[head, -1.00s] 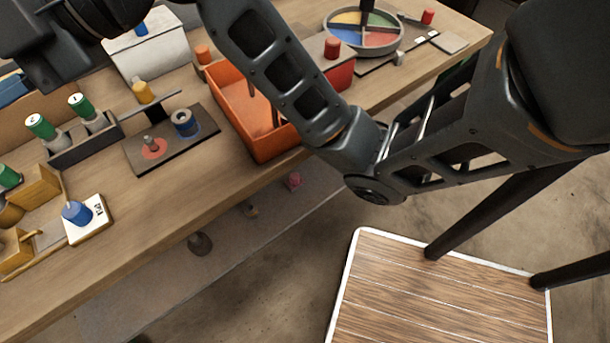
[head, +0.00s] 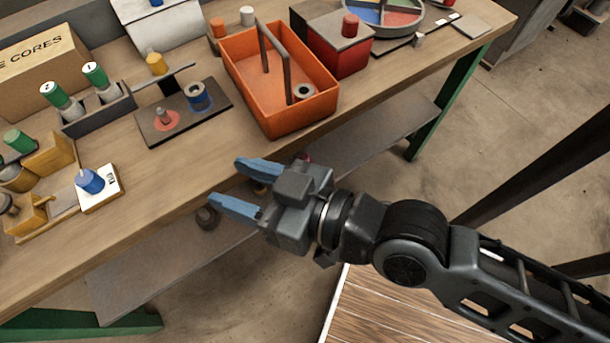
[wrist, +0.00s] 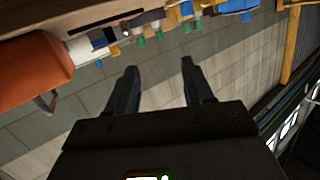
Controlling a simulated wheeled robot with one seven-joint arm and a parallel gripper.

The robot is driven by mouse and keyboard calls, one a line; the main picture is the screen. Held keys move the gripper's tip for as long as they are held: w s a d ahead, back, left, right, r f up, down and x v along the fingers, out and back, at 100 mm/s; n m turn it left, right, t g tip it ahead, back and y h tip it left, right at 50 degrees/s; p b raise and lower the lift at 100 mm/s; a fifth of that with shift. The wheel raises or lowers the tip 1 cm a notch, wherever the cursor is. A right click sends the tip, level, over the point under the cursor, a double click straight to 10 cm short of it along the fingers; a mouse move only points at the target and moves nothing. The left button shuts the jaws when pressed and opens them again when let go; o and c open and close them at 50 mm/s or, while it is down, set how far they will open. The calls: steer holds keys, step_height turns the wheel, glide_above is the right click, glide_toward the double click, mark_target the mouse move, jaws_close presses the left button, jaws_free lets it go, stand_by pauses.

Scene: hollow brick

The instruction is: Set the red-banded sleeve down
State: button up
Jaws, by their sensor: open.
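I cannot pick out a sleeve with a clear red band. A grey hollow sleeve (head: 304,91) sits in the orange tote (head: 297,118) at its near right; its band is not clear. On the dark plate (head: 195,125), a blue-banded sleeve (head: 197,96) stands on the right, and a short grey peg stands on a red disc (head: 166,120) on the left. My gripper (head: 228,184) is open and empty, its blue fingers in front of the bench's front edge, to the right of and nearer than the plate. The wrist view (wrist: 160,68) shows nothing between the fingers.
A dark rack (head: 100,115) with green-capped bottles and a white card with a blue piece (head: 90,181) are on the left. A lower shelf (head: 150,262) holds small items. The bench's front strip is clear.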

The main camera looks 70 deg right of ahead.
steer(key=s+d, duration=0.2)
steer(key=s, duration=0.5)
steer(key=s+d+n+g, duration=0.1)
steer(key=s+d, duration=0.1)
steer(key=s, duration=0.6)
steer(key=shift+d+f+n+y, duration=0.3)
steer(key=shift+d+f, duration=0.05)
steer(key=shift+f, duration=0.1)
